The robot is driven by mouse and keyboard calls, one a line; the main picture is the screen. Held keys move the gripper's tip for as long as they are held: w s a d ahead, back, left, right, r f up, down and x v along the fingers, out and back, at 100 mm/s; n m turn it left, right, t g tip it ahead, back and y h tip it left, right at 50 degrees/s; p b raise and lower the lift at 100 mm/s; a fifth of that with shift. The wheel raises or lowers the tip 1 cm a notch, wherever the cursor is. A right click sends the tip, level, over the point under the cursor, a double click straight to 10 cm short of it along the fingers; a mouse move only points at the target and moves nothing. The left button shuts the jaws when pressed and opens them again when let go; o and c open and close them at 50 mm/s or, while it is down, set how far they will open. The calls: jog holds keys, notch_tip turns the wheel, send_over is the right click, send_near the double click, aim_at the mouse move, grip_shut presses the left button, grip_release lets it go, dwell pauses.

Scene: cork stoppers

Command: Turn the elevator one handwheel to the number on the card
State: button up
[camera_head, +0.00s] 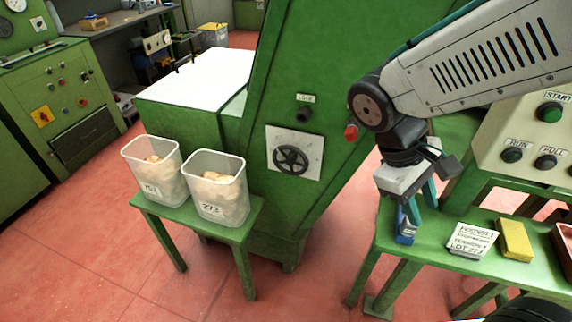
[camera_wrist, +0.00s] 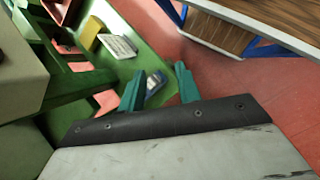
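A dark round handwheel (camera_head: 291,160) sits on a white plate (camera_head: 312,145) on the front of the tall green machine (camera_head: 350,60). A white card (camera_head: 472,240) lies on the green bench at right; it seems to read "FEEDER 1" and "LOT 273", with the middle line hard to read. The card also shows in the wrist view (camera_wrist: 118,46). My gripper (camera_head: 421,212) points down over the bench's left end, right of the handwheel and away from it. Its teal fingers (camera_wrist: 160,72) are apart, with a small blue object (camera_wrist: 155,83) seen between them; contact is not visible.
A black knob (camera_head: 304,115) marked "LOCK" and a red button (camera_head: 351,132) are near the handwheel. Two clear tubs (camera_head: 158,185) (camera_head: 218,200) of corks stand on a green stool (camera_head: 195,225). A yellow block (camera_head: 514,240) lies beside the card. Red floor is open between stool and bench.

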jog(key=w+a+f+n+t+h, duration=0.2)
jog(key=w+a+f+n+h, duration=0.1)
jog(key=w+f+n+h, duration=0.3)
jog(key=n+t+y, duration=0.5)
jog(key=n+t, duration=1.3)
jog(key=n, duration=0.1)
send_near(289, 162)
jog(key=w, duration=0.2)
jog(key=x, duration=0.7)
jog(key=shift+d, duration=0.45)
jog(key=c, duration=0.7)
